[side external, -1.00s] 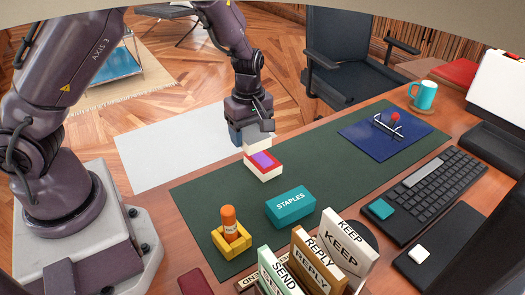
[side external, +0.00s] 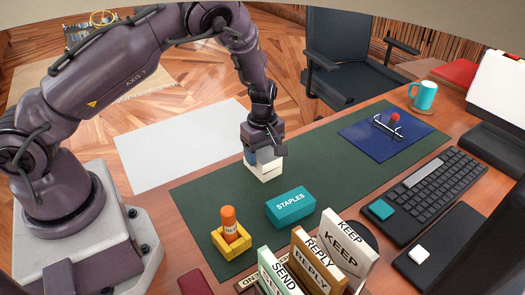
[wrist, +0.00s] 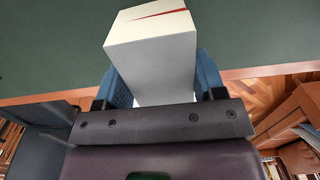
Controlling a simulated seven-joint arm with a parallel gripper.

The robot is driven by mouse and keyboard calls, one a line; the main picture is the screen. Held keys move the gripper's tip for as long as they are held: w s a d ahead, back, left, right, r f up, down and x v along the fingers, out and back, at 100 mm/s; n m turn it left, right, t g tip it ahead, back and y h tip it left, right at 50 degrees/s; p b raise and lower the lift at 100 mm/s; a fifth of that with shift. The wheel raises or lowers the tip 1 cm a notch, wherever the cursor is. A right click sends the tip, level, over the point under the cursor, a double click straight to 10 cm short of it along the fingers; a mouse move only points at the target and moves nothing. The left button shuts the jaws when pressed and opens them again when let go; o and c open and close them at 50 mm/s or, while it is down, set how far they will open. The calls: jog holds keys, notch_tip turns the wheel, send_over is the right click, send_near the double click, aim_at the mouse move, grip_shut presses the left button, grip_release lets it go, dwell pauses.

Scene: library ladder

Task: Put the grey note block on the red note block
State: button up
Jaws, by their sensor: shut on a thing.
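My gripper (side external: 264,148) is over the green desk mat, pointing down and shut on the grey note block (side external: 261,161), which looks pale. In the wrist view the grey block (wrist: 152,70) sits between the blue finger pads. The red note block (side external: 267,174) is directly below it on the mat, with its pale side showing and its top covered. The two look stacked, with little or no gap; I cannot tell if they fully touch. A thin red sliver (wrist: 168,13) shows past the held block's far end in the wrist view.
A teal staples box (side external: 291,207) lies to the right and nearer. A yellow holder with an orange glue stick (side external: 229,226) and upright stamped blocks (side external: 318,262) stand in front. Mat between is clear.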

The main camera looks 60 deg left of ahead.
jog(key=o, duration=0.9)
jog(key=shift+f, duration=0.1)
jog(key=shift+o, duration=0.2)
notch_tip(320, 180, up, 12)
notch_tip(320, 180, up, 8)
jog(key=m+t+h, duration=0.1)
jog(key=m+h, duration=0.1)
jog(key=m, duration=0.2)
send_over(263, 151)
jog(key=s+d, duration=0.2)
jog(key=s, duration=0.2)
jog(key=s+d+r+m+t+y, duration=0.1)
jog(key=s+r+m+t, duration=0.1)
jog(key=s+r+m, duration=0.3)
jog(key=s+d+r+m+t+y, duration=0.1)
jog(key=s+d+r+m+t, duration=0.1)
jog(key=s+r+m, duration=0.4)
jog(key=shift+s+r+m+t, duration=0.3)
jog(key=shift+s+m, duration=1.2)
jog(key=shift+s, duration=2.15)
jog(key=shift+d, duration=0.1)
